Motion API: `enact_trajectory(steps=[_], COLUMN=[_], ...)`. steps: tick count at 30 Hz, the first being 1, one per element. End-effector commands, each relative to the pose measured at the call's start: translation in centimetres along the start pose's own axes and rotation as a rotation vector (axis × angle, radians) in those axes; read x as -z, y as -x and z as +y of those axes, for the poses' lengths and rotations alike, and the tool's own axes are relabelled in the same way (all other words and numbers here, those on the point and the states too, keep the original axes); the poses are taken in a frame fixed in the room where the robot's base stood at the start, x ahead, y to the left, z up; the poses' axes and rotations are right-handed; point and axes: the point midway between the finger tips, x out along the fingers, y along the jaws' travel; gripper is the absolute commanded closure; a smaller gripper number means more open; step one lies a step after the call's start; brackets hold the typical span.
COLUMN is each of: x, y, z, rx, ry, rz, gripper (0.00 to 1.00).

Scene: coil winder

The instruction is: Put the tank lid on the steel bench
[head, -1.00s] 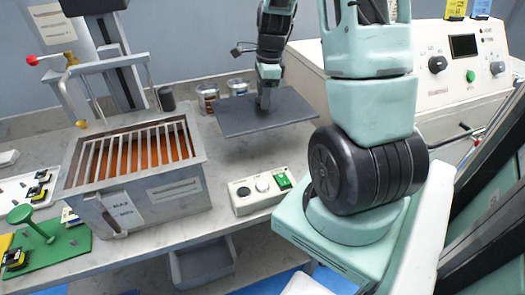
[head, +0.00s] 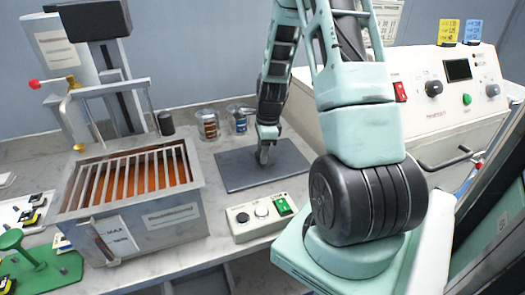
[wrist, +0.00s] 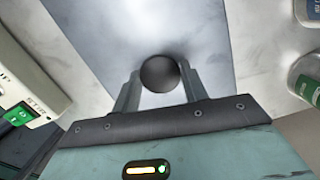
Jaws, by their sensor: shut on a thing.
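The tank lid (head: 236,171) is a flat dark grey rectangular plate with a round black knob (wrist: 160,73). It is level over the pale, mottled bench top (head: 222,222), behind the control box and in front of the jars. It looks down on the surface, though a very small gap cannot be ruled out. My gripper (head: 264,156) is over the plate's middle, its two fingers shut on the knob. The open tank (head: 180,220), a grey metal box with a slatted top and orange-brown liquid, stands to the left.
A control box (head: 242,232) with a green switch stands just in front of the lid. Two jars (head: 209,127) (head: 238,121) stand behind it. A large cream machine (head: 435,128) is on the right. A narrow strip of bench is bare between tank and lid.

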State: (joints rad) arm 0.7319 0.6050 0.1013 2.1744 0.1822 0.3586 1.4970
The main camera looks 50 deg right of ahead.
Motion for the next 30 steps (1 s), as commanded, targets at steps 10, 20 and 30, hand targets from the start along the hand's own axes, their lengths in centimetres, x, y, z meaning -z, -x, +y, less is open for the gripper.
enact_trajectory(steps=[10, 20, 30], x=[0.0, 0.0, -0.1], y=[-0.2, 0.2, 6.2], z=[0.0, 0.0, -0.1], rx=[0.0, 0.001, 0.007], ry=[0.0, 0.0, 0.001], rz=[0.0, 0.0, 0.0], gripper=[0.35, 0.35, 0.35])
